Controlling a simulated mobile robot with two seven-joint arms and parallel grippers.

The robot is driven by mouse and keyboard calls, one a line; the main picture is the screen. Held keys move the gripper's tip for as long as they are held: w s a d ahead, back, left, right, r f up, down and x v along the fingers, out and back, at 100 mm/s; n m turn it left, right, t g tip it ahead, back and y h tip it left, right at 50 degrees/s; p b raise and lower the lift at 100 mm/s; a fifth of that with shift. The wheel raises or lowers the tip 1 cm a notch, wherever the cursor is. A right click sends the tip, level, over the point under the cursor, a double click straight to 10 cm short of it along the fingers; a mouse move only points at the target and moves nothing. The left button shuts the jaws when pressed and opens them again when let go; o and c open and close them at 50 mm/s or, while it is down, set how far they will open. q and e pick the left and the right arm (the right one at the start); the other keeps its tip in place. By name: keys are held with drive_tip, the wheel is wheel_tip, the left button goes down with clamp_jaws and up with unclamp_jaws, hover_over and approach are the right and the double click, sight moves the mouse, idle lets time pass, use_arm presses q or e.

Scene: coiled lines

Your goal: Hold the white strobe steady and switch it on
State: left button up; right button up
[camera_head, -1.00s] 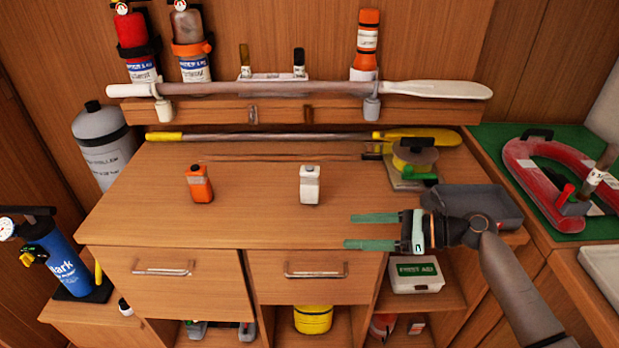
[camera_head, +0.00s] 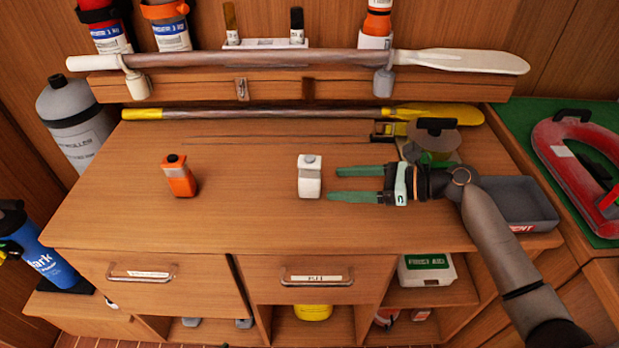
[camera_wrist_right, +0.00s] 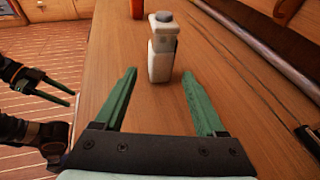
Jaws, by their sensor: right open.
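The white strobe (camera_head: 309,177) stands upright on the wooden worktop, with a grey cap on top. In the right wrist view the strobe (camera_wrist_right: 161,50) stands just beyond and between the fingertips. My right gripper (camera_head: 333,184) is open and empty, its green fingers pointing left at the strobe, a small gap short of it. In the right wrist view the two fingers (camera_wrist_right: 160,85) are spread apart. My left gripper (camera_wrist_right: 62,93) shows at the left edge of the right wrist view, off the worktop's side, with its fingers partly in sight; it is not in the head view.
An orange strobe-like unit (camera_head: 177,176) stands to the left on the worktop (camera_head: 240,215). A yellow-ended paddle (camera_head: 430,112) lies along the back, with a reel (camera_head: 437,137) at its right. A grey tray (camera_head: 518,205) sits behind my right forearm. The worktop's front middle is clear.

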sight(315, 183)
drive_tip(key=b+x, duration=0.1)
drive_tip(key=x, duration=0.2)
drive_tip(key=shift+f+b, duration=0.2)
drive_tip(key=shift+b, duration=0.1)
drive_tip(key=shift+w+a+p, duration=0.15)
drive_tip(key=shift+a+p, duration=0.2)
drive_tip(key=shift+a, duration=0.1)
drive_tip(key=shift+w+a+p, duration=0.2)
drive_tip(key=shift+a+p, duration=0.1)
drive_tip(key=shift+a, duration=0.2)
drive_tip(key=shift+w+a+f, duration=0.2)
drive_tip(key=shift+a+f, duration=0.05)
drive_tip(key=shift+a, duration=0.3)
drive_tip(key=shift+a+f, duration=0.1)
drive_tip(key=shift+a, duration=0.05)
use_arm(q)
drive_tip(key=shift+w+d, duration=0.4)
drive_tip(key=shift+w, duration=0.05)
use_arm(e)
drive_tip(key=c, duration=0.9)
use_arm(q)
drive_tip(key=shift+r, duration=0.1)
drive_tip(key=c, duration=0.8)
drive_tip(key=shift+w, duration=0.1)
drive_tip(key=shift+w, duration=0.1)
